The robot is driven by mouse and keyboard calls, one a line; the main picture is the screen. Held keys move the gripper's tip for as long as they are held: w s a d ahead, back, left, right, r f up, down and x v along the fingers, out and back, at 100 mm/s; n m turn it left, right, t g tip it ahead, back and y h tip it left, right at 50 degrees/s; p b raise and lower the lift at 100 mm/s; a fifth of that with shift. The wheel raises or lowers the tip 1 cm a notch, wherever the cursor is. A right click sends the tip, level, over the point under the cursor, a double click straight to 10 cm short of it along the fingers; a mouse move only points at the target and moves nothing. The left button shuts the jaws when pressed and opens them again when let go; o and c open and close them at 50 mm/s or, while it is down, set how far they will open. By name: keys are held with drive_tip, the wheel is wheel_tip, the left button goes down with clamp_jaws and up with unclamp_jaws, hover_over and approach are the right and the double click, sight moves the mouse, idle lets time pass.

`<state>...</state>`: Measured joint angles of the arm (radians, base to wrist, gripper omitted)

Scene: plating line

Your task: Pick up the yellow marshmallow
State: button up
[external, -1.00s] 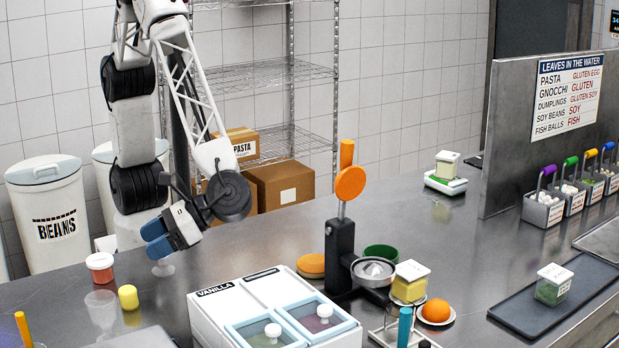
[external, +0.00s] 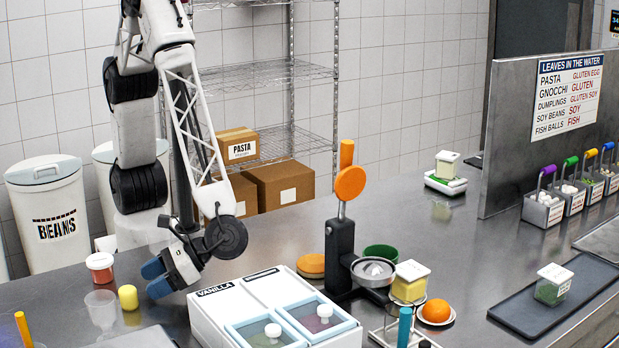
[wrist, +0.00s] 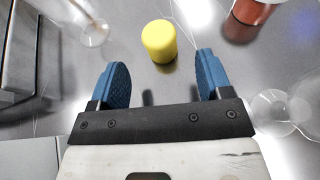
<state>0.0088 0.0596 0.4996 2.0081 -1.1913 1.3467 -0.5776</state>
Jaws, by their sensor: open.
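The yellow marshmallow (external: 128,297) stands on the steel counter at the left in the external view. In the wrist view the marshmallow (wrist: 159,41) is a small yellow cylinder, ahead of the fingertips and roughly centred between them. My gripper (external: 155,280) is just right of the marshmallow in the external view, with its blue fingers low and pointing left. In the wrist view my gripper (wrist: 158,72) has its two blue fingers wide apart with nothing between them.
A red jar with a white lid (external: 100,267) stands behind the marshmallow. A clear glass (external: 102,312) stands at its left. The white vanilla ice cream box (external: 212,310) is on the right of my gripper. Another clear glass (wrist: 270,110) is close to my right finger in the wrist view.

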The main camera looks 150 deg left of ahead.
sight(128, 293)
drive_tip(key=shift+s+d+f, duration=0.15)
drive_tip(key=shift+d+f, duration=0.05)
drive_tip(key=shift+d, duration=0.4)
drive_tip(key=shift+x, duration=2.6)
drive_tip(key=shift+r, duration=0.1)
drive_tip(key=c, duration=0.7)
